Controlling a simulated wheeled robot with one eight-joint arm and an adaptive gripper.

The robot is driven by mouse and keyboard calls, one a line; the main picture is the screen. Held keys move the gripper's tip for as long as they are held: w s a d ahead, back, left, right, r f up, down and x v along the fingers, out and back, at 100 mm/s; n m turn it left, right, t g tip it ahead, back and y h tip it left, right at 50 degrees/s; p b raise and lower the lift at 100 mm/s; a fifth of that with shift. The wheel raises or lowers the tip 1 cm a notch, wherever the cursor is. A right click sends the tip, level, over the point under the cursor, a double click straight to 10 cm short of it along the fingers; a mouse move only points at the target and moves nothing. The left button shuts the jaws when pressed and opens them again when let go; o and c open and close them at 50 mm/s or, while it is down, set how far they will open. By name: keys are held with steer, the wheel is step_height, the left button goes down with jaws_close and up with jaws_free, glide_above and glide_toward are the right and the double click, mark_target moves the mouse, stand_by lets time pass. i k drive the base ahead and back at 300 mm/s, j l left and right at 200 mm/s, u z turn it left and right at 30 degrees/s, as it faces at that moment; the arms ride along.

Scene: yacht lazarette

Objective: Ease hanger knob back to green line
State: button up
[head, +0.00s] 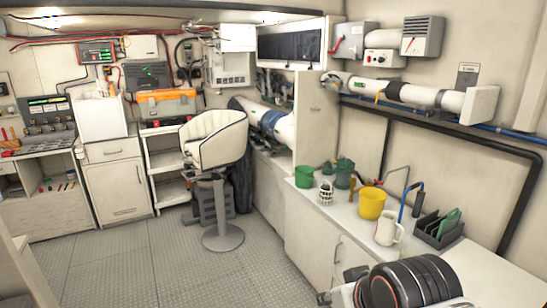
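I cannot single out the hanger knob for certain. A white pipe (418,94) with dark bands runs along the upper right wall, with a small yellow-green mark (379,96) on it. Above it are a grey box with a red lever (354,42), a white box with a small red part (384,62) and a grey box with a red pointer (422,36). No green line is clear at this size. My black ribbed arm shows at the bottom right, well below the pipe. Small dark parts beside it may belong to my gripper, but its fingers are not clear.
The right counter (336,208) holds a yellow bucket (371,203), a green bucket (304,176), a white jug (387,229) and a dark rack (437,228). A padded stool (214,140) stands mid-room. A toolbox (167,105) sits at the back. The metal floor (150,265) is clear at left.

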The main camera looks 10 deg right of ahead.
mark_target(428, 113)
steer(key=i+j, duration=0.1)
steer(key=i, duration=0.5)
steer(key=i+z, duration=0.15)
steer(key=i, duration=0.5)
steer(key=i+j, duration=0.25)
steer(key=i, duration=0.35)
steer(key=i+z, duration=0.25)
steer(key=z, duration=0.2)
steer(key=i+j+z, duration=0.15)
steer(key=z, duration=0.3)
steer(key=i+j+z, duration=0.25)
steer(key=z, duration=0.15)
steer(key=i+j+z, duration=0.2)
steer(key=z, duration=0.25)
steer(key=i+j+z, duration=0.15)
steer(key=j+z, duration=0.3)
steer(key=i+j+z, duration=0.1)
steer(key=z, duration=0.25)
steer(key=i+j+z, duration=0.1)
steer(key=j+z, duration=0.15)
steer(key=z, duration=0.15)
steer(key=j+z, duration=0.2)
steer(key=z, duration=0.15)
steer(key=k+u, duration=0.1)
steer(key=u, duration=0.25)
steer(key=j+u, duration=0.1)
steer(key=u, duration=0.2)
steer(key=k+j+u, duration=0.1)
steer(key=u, duration=0.25)
